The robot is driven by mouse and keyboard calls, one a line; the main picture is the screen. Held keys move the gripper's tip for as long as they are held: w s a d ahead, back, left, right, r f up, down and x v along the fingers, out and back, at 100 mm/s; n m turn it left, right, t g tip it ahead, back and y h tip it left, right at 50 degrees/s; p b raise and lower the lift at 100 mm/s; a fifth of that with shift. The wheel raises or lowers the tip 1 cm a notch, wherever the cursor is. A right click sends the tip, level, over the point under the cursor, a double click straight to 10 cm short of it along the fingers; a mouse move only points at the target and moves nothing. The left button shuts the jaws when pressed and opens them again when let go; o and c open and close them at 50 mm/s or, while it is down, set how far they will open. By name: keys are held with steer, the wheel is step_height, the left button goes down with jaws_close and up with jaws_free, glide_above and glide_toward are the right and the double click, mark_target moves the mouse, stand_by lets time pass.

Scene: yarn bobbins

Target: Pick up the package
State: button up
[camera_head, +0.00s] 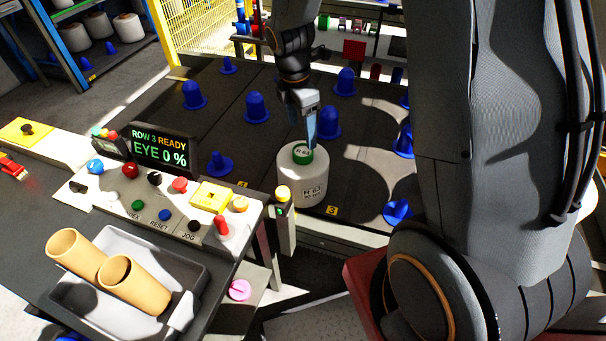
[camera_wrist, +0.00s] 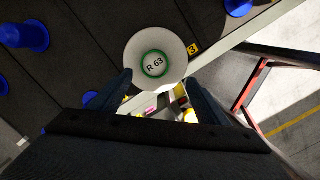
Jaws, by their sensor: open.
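The package looks to be the white bobbin (camera_head: 302,184) marked R 63, with a green ring on top. It stands upright at the front edge of the dark platform, beside a yellow 3 label. In the wrist view the white bobbin (camera_wrist: 155,57) is seen from above, with its R 63 top facing the camera. My gripper (camera_head: 312,135) is just above the bobbin and points down. In the wrist view my gripper (camera_wrist: 157,85) has its two fingers spread apart, with nothing between them held. Whether the fingertips touch the bobbin cannot be told.
Several blue pegs (camera_head: 257,108) stand on the dark platform (camera_head: 130,95) around the bobbin. A control panel (camera_head: 150,205) with buttons and a display (camera_head: 163,150) stands at the left. A grey tray (camera_head: 80,290) holds two tan tubes (camera_head: 135,285). A yellow fence (camera_head: 190,25) is behind.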

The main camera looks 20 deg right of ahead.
mark_target(302, 150)
steer(key=shift+w+f+n, duration=0.6)
steer(key=shift+n, duration=0.3)
steer(key=shift+f, duration=0.35)
steer(key=shift+w+d+f+p, duration=0.15)
steer(key=shift+f+p, duration=0.35)
steer(key=shift+f, duration=1.25)
steer(key=shift+d+f+p, duration=0.2)
steer(key=shift+f+p, duration=0.3)
steer(key=shift+f, duration=1.25)
jaws_close()
